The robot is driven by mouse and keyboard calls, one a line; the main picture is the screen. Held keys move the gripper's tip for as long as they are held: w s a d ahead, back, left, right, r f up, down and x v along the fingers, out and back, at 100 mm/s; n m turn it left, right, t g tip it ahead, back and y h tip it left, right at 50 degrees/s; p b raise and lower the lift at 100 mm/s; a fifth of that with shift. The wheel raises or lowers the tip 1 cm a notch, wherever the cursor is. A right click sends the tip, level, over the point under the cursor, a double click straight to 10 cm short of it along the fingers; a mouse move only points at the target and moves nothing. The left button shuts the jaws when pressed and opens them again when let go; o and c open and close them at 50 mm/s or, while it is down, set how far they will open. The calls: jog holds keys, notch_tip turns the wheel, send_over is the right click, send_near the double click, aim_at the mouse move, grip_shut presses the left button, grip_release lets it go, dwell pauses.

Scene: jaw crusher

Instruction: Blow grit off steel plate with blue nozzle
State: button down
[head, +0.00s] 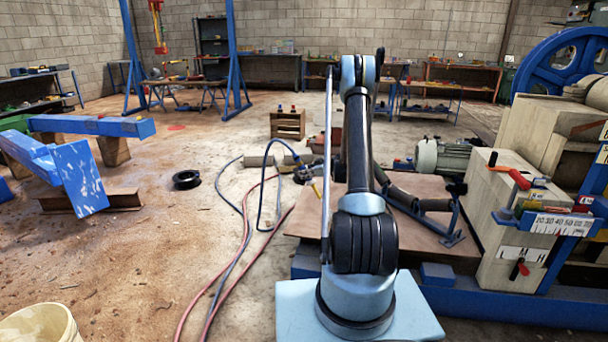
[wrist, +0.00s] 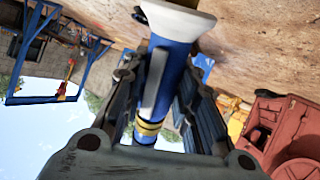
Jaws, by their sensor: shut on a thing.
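In the wrist view my gripper (wrist: 158,88) is shut on the blue nozzle (wrist: 176,72). The nozzle has a grey lever along its side, a yellow band near the palm and a pale flared end at the top of the picture. In the head view my gripper (head: 304,173) is small, left of my arm and partly hidden by it. A flat brown plate (head: 468,247) lies beyond my arm's base; it may be the steel plate, but its material is unclear. I cannot make out grit on it.
A dark hose and a red hose (head: 238,262) trail across the floor on the left. A motor (head: 440,158) and the pale crusher body (head: 510,225) stand right. A wooden crate (head: 288,124) sits behind. Blue beams (head: 78,178) and a bucket (head: 42,325) are left.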

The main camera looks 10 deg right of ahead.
jog(key=shift+s+a, duration=0.7)
jog(key=shift+s, duration=1.4)
jog(key=shift+w+a, duration=1.65)
jog(key=shift+a, duration=3.1)
jog(key=w+d, duration=0.3)
jog(key=w, duration=0.6)
jog(key=shift+w, duration=0.15)
jog(key=shift+d+r, duration=0.1)
jog(key=s+d+r+m+h, duration=0.1)
jog(key=s+d+r, duration=0.1)
jog(key=s+r, duration=0.1)
jog(key=s+d+r+m+t, duration=0.1)
jog(key=s+d+r, duration=0.1)
jog(key=r, duration=0.2)
jog(key=s+d+r+m+t+h, duration=0.1)
jog(key=s+r, duration=0.2)
jog(key=shift+s+d+r+h, duration=0.3)
jog(key=shift+s+d+r, duration=0.05)
jog(key=shift+d+r, duration=0.05)
jog(key=s+d+r+m+h, duration=0.1)
jog(key=s+d+r, duration=0.1)
jog(key=s+r, duration=0.2)
jog(key=s+d+r+m+t+h, duration=0.1)
jog(key=s+d+r, duration=0.2)
jog(key=s, duration=0.5)
jog(key=shift+s+r+m+h, duration=0.15)
jog(key=shift+r+m+h, duration=0.25)
jog(key=shift+r, duration=0.1)
